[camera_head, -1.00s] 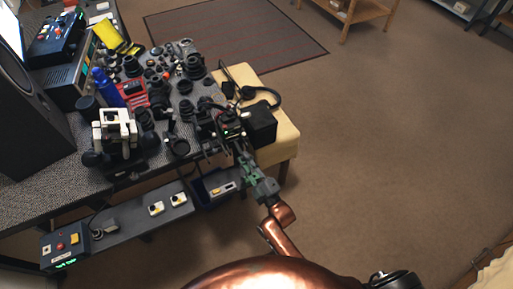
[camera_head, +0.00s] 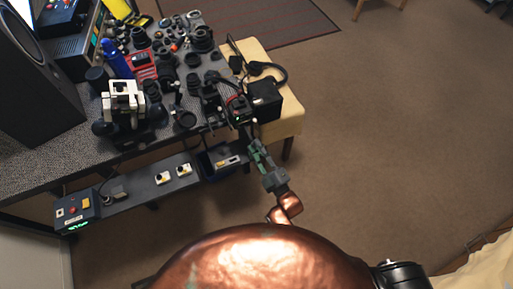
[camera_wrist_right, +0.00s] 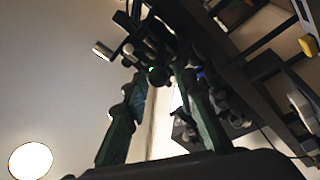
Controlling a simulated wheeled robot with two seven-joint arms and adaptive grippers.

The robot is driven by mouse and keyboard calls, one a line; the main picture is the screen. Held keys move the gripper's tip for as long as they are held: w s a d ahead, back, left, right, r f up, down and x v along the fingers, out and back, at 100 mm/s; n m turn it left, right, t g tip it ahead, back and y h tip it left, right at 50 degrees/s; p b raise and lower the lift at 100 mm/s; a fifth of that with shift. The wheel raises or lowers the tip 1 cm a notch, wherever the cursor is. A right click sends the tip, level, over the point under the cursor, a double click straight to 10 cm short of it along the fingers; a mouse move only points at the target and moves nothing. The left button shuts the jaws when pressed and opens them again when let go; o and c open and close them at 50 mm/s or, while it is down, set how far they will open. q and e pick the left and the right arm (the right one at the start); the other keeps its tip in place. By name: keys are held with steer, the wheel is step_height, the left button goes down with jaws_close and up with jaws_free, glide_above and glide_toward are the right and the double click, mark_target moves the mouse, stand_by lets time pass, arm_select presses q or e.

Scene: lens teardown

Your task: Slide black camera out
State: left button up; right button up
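Dark camera-like equipment (camera_head: 212,108) stands at the table's right end. I cannot tell for certain which piece is the black camera. My right gripper (camera_head: 253,138) is just in front of the table's right end, below a black box (camera_head: 264,98) in the picture. In the right wrist view my right gripper (camera_wrist_right: 162,88) has its two green fingers apart, with no object clearly held. Dark knobs and rods show beyond the fingertips; their contact with the fingers is unclear. My left gripper is not in view.
The grey speckled table (camera_head: 35,160) is crowded with lenses and a white-and-black device (camera_head: 124,100). A control shelf (camera_head: 140,192) runs along its front. A cream stool (camera_head: 290,118) stands at its right end. The brown floor (camera_head: 390,130) to the right is clear.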

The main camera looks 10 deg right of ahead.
steer(key=shift+s, duration=0.1)
steer(key=v, duration=1.2)
steer(key=shift+f, duration=0.1)
